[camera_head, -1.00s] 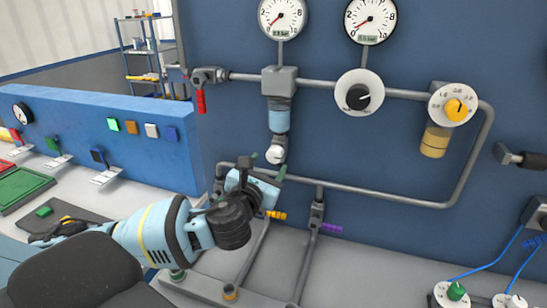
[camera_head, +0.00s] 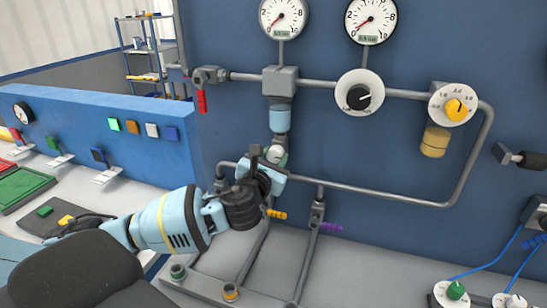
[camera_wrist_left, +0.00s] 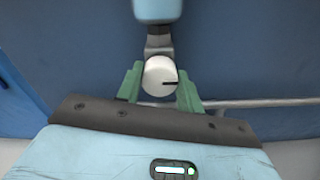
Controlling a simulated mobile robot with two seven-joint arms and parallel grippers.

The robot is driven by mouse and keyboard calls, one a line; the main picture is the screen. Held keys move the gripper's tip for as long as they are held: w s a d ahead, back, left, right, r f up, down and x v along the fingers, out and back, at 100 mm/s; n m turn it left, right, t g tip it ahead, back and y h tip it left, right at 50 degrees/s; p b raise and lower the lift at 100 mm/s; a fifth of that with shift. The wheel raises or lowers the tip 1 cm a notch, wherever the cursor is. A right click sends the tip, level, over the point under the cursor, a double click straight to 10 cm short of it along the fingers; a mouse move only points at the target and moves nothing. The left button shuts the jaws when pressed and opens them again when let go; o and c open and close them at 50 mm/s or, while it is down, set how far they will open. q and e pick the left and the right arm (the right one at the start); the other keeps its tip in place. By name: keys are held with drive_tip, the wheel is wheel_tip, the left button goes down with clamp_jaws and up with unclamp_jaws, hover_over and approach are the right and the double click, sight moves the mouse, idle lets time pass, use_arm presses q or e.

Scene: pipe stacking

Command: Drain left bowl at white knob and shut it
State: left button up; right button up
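The left bowl (camera_head: 280,118) is light blue and hangs under a grey block in the pipe line. The white knob (camera_wrist_left: 159,77) sits below it, with a dark mark pointing right in the left wrist view. My left gripper (camera_head: 271,158) is raised at the knob, and its body hides part of the knob in the head view. In the left wrist view its two green fingers (camera_wrist_left: 160,82) stand on either side of the knob, apart, with what look like narrow gaps; firm contact cannot be made out. My right gripper is not in view.
A grey pipe (camera_head: 390,199) runs behind and below my gripper. A red-handled valve (camera_head: 202,101) is at upper left, and a yellow bowl (camera_head: 434,142) hangs further right. Two gauges sit above. Yellow (camera_head: 276,214) and purple (camera_head: 331,228) handles are on the lower pipes.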

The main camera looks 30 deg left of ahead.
use_arm(q)
drive_tip(key=shift+c, duration=0.8)
drive_tip(key=shift+n, duration=0.3)
drive_tip(key=n, duration=0.2)
drive_tip(key=shift+n, duration=0.4)
drive_tip(key=n, duration=0.5)
drive_tip(key=shift+n, duration=0.3)
drive_tip(key=n, duration=0.4)
drive_tip(key=shift+a+n, duration=0.1)
drive_tip(key=shift+n, duration=2.3)
